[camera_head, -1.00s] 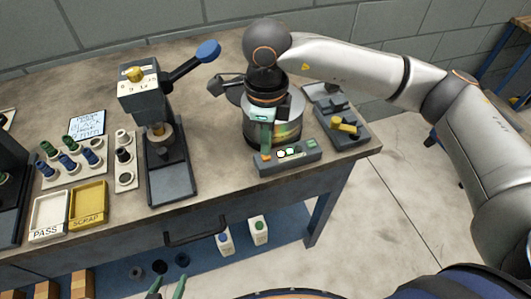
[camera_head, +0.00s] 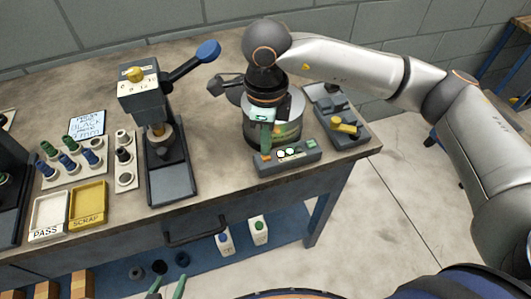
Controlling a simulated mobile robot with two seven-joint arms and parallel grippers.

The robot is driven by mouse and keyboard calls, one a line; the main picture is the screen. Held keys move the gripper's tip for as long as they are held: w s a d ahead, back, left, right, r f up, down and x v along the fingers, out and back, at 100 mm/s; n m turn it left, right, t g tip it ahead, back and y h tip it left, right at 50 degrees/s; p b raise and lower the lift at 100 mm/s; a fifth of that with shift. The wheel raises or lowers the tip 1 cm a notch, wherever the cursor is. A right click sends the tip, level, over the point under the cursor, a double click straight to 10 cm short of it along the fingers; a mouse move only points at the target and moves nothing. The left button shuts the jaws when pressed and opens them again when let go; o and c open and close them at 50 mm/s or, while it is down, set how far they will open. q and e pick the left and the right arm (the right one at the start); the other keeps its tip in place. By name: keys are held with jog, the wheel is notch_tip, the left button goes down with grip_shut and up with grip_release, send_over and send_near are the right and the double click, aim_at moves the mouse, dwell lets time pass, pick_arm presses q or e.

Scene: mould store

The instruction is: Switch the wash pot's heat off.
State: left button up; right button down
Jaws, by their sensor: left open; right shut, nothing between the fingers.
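The wash pot (camera_head: 291,131), a round metallic pot, stands near the right end of the bench, partly hidden behind my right arm. In front of it is a grey control box (camera_head: 288,165) with an orange switch (camera_head: 265,157) at its left, lit round indicators (camera_head: 288,153) in the middle and a green panel (camera_head: 311,145) at its right. My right gripper (camera_head: 266,149) is shut and empty, pointing down just above the orange switch; whether it touches is unclear. My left gripper (camera_head: 167,289) is open and empty at the bottom edge, below the bench front.
A press (camera_head: 150,110) with a blue-knobbed lever stands left of the pot. A fixture with a yellow handle (camera_head: 345,128) is close to the right. PASS (camera_head: 33,234) and SCRAP (camera_head: 101,219) trays lie at left. Bare bench (camera_head: 220,160) lies between press and control box.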

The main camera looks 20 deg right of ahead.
jog(key=shift+f+b, duration=0.95)
jog(key=shift+f, duration=0.05)
dwell(0.7)
jog(key=shift+r, duration=0.2)
notch_tip(320, 180, up, 10)
jog(key=p, duration=0.5)
dwell(0.4)
jog(key=shift+f, duration=0.15)
